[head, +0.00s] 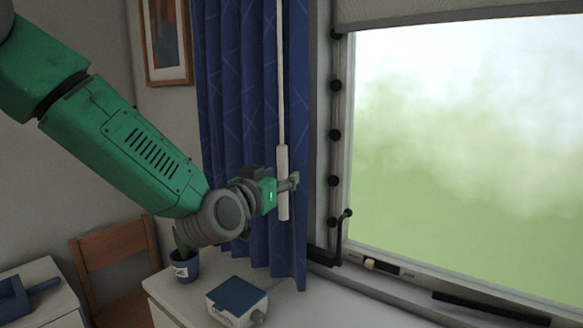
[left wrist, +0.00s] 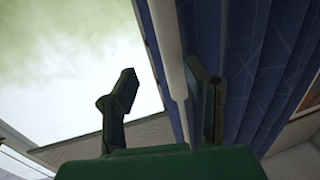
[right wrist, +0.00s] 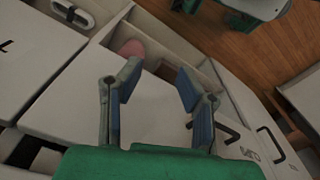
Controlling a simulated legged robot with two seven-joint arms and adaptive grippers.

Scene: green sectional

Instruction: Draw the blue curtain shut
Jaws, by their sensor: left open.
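The blue curtain (head: 238,95) hangs bunched at the left side of the window, and its folds fill the right of the left wrist view (left wrist: 255,70). A white pull wand (head: 283,185) with a thicker grip hangs in front of the curtain. My left gripper (head: 290,182) is at the wand's grip. In the left wrist view, its fingers are apart, with the wand (left wrist: 168,55) between them, closer to the right finger. My right gripper (right wrist: 158,92) is open and empty above pale drawer furniture, outside the head view.
The window (head: 460,140) right of the curtain is uncovered, with a blind (head: 440,10) at its top. A potted plant (head: 184,266) and a blue-lidded box (head: 237,298) stand on the white surface below. A wooden chair (head: 115,255) stands at left.

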